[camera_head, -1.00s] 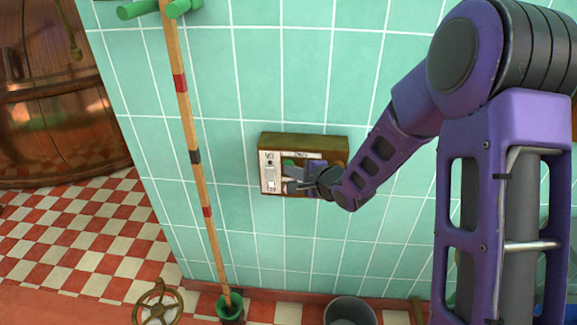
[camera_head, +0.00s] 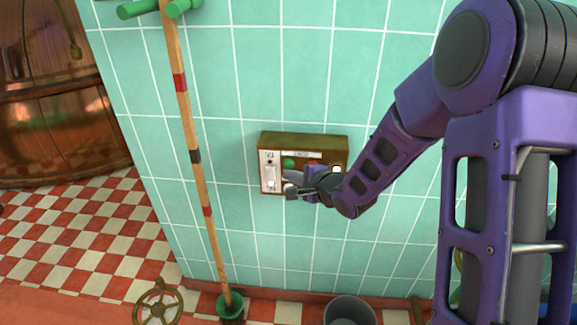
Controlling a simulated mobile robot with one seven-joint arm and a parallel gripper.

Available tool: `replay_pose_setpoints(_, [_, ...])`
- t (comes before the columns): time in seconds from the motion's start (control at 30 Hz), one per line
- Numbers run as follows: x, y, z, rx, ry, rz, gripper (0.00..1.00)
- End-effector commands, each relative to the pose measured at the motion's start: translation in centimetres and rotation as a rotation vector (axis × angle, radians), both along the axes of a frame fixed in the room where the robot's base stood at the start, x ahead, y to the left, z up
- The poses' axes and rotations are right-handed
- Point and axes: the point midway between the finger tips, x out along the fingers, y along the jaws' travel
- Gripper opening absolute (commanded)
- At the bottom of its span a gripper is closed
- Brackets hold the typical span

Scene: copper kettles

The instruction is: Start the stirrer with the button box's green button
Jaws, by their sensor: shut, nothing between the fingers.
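The button box (camera_head: 305,141) is mounted on the tiled wall, with a brownish top and a pale front panel. My gripper (camera_head: 287,182) is shut and empty, just below the green button and in front of the box's lower front. In this view it appears apart from the button; its exact distance from the panel cannot be told. My gripper and wrist hide much of the lower front.
A striped wooden pole (camera_head: 195,150) stands left of the box in a green-rimmed holder (camera_head: 230,306). A brass handwheel (camera_head: 158,303) and a grey bucket (camera_head: 349,311) are below. A copper kettle (camera_head: 55,110) stands far left. A white round spot (camera_head: 338,169) shows at the box's right.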

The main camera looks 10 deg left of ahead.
Motion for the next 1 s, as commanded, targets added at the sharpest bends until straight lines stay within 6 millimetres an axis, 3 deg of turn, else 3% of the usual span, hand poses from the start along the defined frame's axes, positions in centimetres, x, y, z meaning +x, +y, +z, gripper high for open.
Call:
replay_pose_setpoints(0.5, [-4.6,-0.3,0.0,-0.001,0.001,0.000,0.00])
replay_pose_setpoints(1.0, [-4.9,-0.3,0.0,0.000,0.000,0.000,0.00])
